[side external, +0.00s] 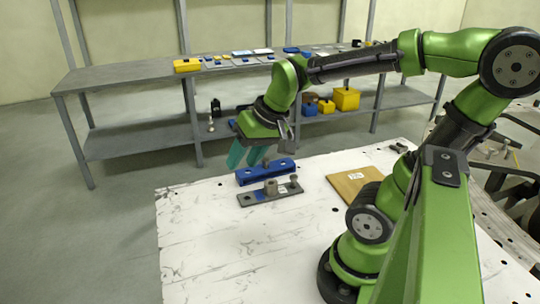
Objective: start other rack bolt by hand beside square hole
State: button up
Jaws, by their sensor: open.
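A blue rack (265,170) lies on the white table, with a dark bolt-like piece near its middle. In front of it is a grey plate (254,197) with a blue patch, a round brownish post and a smaller upright piece at its right end. The square hole cannot be made out at this size. My gripper (245,155), with teal fingers, is open above and just left of the blue rack, pointing down and left. I see nothing between its fingers. Whether a fingertip touches the rack cannot be told.
The white table (200,250) is bare at the front left. A wooden board (352,187) with a white label lies to the right, near my base. Behind stands a grey shelf (130,75) with yellow and blue boxes and small parts.

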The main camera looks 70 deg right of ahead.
jog(key=w+d+f+g, duration=0.1)
jog(key=w+d+f, duration=0.15)
jog(key=d, duration=0.35)
jog(key=w+d+f+g, duration=0.1)
jog(key=w+d+g, duration=0.15)
jog(key=d, duration=0.25)
jog(key=n+g+h, duration=0.1)
jog(key=n+g, duration=0.1)
jog(key=n, duration=0.3)
send_over(266, 159)
notch_tip(266, 159, down, 6)
jog(key=shift+w+d+r, duration=0.1)
jog(key=shift+r, duration=0.1)
jog(key=shift+f+n, duration=0.1)
jog(key=shift+n, duration=0.2)
jog(key=shift+f, duration=3.9)
grip_shut()
jog(key=shift+r, duration=2.3)
